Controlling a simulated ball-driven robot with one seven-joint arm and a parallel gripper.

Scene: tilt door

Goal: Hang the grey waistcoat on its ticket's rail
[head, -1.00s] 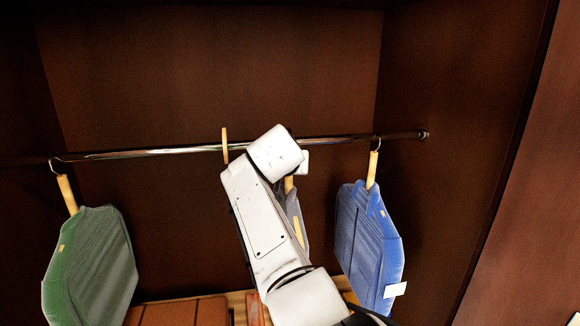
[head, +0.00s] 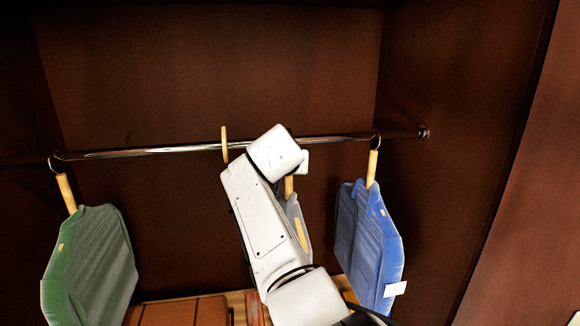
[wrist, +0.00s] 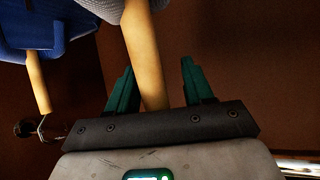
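The grey waistcoat (head: 294,212) is mostly hidden behind my white arm in the head view. Its wooden hanger neck (head: 289,186) shows just below the rail (head: 190,149); its hook is hidden, so I cannot tell whether it rests on the rail. In the wrist view the grey cloth (wrist: 105,9) is at the top. Its hanger neck (wrist: 144,50) runs down between the two teal fingers of my gripper (wrist: 158,80). The fingers stand apart, with a clear gap on the right side of the neck. No ticket can be read.
A green garment (head: 90,262) hangs at the rail's left. A blue garment (head: 366,240) with a white tag (head: 395,289) hangs at the right, close to the grey one. A wooden peg (head: 224,145) stands at the rail. Brown boxes (head: 180,312) lie below.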

